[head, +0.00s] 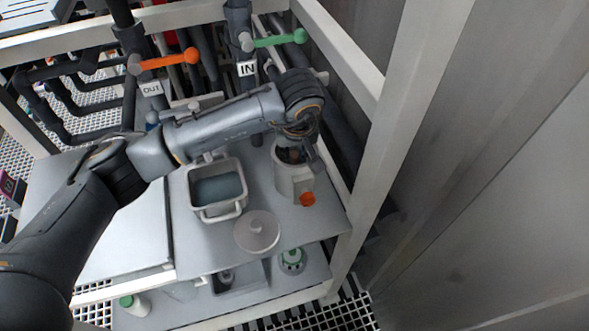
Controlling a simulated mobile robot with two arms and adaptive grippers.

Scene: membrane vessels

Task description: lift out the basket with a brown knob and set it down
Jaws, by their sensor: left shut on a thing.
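My left arm reaches across from the left, and its gripper (305,150) points down at the open top of a pale cylindrical vessel (293,184) with an orange fitting low on its side. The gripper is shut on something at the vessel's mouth. Dark brownish parts show there, which fit the basket with the brown knob. The wrist and fingers hide most of it, so I cannot tell how far it is raised. My right gripper is out of view.
A white-rimmed basin of bluish liquid (217,189) stands left of the vessel. Orange (165,60) and green (275,41) valve handles are behind. A frame post (378,165) rises close on the right. The left worktop (120,235) is largely clear. Bottles and a tray stand below.

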